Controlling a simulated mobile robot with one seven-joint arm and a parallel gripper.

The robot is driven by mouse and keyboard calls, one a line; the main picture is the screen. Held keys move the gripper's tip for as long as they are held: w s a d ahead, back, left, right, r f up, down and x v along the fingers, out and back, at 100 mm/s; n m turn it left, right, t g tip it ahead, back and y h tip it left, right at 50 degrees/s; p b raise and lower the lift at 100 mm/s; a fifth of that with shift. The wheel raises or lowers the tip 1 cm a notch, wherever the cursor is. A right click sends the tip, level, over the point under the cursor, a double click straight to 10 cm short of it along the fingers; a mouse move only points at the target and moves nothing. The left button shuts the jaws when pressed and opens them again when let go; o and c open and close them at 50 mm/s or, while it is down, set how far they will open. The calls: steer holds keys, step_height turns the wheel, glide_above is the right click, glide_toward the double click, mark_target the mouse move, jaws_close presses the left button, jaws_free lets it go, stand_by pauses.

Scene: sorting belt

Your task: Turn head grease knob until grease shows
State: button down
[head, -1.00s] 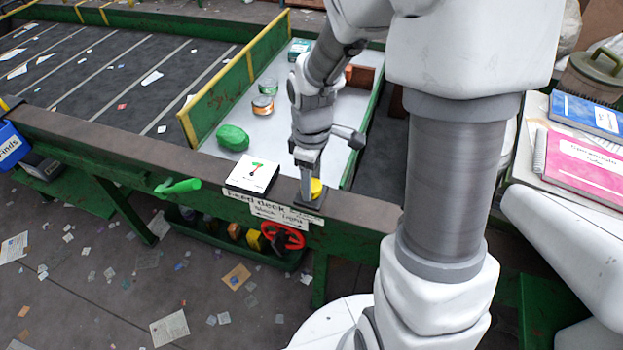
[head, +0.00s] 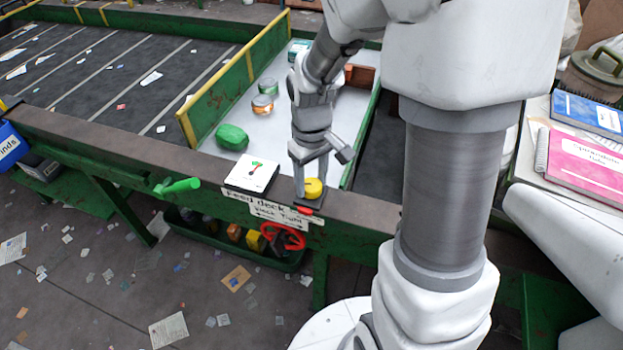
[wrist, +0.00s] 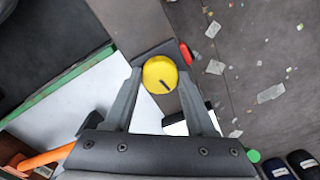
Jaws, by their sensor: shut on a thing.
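The yellow round knob (head: 313,188) sits on a dark square base on the front beam, right of the white dial box. In the wrist view the knob (wrist: 160,75) shows a dark notch line toward its lower right. My gripper (wrist: 162,78) has one finger on each side of the knob, shut on it. In the head view my gripper (head: 306,183) comes down on it from above, and one finger hides part of its left side. A small red part (head: 305,210) shows at the base's front edge, and in the wrist view (wrist: 185,54).
The white dial box (head: 251,176) has a red pointer and a green mark. A sign (head: 270,208) reads "Feed deck". A green handle (head: 178,186) and a red wheel (head: 284,237) are on the beam's front side.

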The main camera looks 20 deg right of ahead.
mark_target(312, 185)
stand_by(0.3)
steer(key=shift+c, duration=1.1)
jaws_free()
step_height(312, 185, up, 18)
steer(key=p, duration=0.1)
steer(key=shift+f+p, duration=0.25)
steer(key=shift+p, duration=0.15)
steer(key=s+r+m+t, duration=0.3)
steer(key=s+m+t, duration=0.1)
steer(key=s, duration=0.9)
steer(key=shift+s+t, duration=0.25)
steer(key=shift+t, duration=0.55)
